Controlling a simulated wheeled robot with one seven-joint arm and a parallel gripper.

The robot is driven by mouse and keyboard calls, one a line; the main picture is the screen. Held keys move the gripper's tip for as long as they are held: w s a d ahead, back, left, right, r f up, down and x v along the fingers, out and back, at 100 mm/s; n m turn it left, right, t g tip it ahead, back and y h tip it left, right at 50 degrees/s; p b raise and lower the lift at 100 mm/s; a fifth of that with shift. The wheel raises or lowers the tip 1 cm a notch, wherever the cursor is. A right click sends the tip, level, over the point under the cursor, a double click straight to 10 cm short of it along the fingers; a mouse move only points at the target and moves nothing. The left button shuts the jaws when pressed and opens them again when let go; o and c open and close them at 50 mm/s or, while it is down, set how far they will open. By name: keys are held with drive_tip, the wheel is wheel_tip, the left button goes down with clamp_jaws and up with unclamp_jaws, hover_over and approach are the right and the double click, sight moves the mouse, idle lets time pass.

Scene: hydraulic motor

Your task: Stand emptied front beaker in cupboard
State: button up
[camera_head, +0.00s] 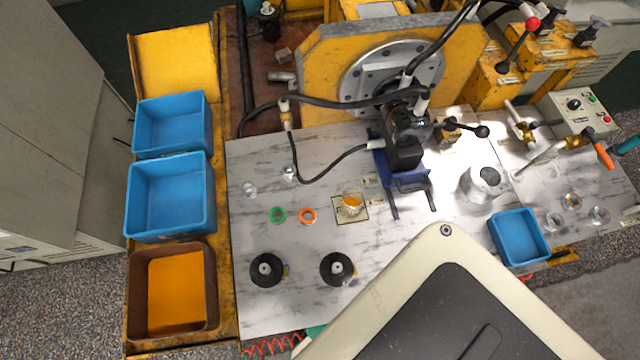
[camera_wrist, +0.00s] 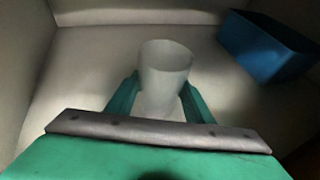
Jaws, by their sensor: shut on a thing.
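A pale translucent beaker (camera_wrist: 165,60) stands upright in the wrist view, between the green fingers of my gripper (camera_wrist: 159,92). The fingers are shut on its sides, and its rim is open to the camera. No liquid shows in it. Around it are the pale floor and walls of what looks like the inside of a cupboard (camera_wrist: 100,42). I cannot tell whether the beaker's base touches the floor. In the head view my gripper and this beaker cannot be made out.
A blue bin (camera_wrist: 266,45) is to the right of the beaker inside. In the head view, a beaker with orange contents (camera_head: 352,202) stands on the marble-patterned table (camera_head: 290,310). Blue bins (camera_head: 170,197) are at its left, and a small blue tray (camera_head: 519,237) at its right.

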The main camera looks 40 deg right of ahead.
drive_tip(key=shift+f, duration=0.25)
drive_tip(key=shift+f, duration=0.1)
drive_tip(key=o, duration=1.1)
drive_tip(key=shift+a+r, duration=0.1)
drive_tip(key=shift+r, duration=0.15)
drive_tip(key=v, duration=1.2)
drive_tip(key=shift+s+f, duration=0.1)
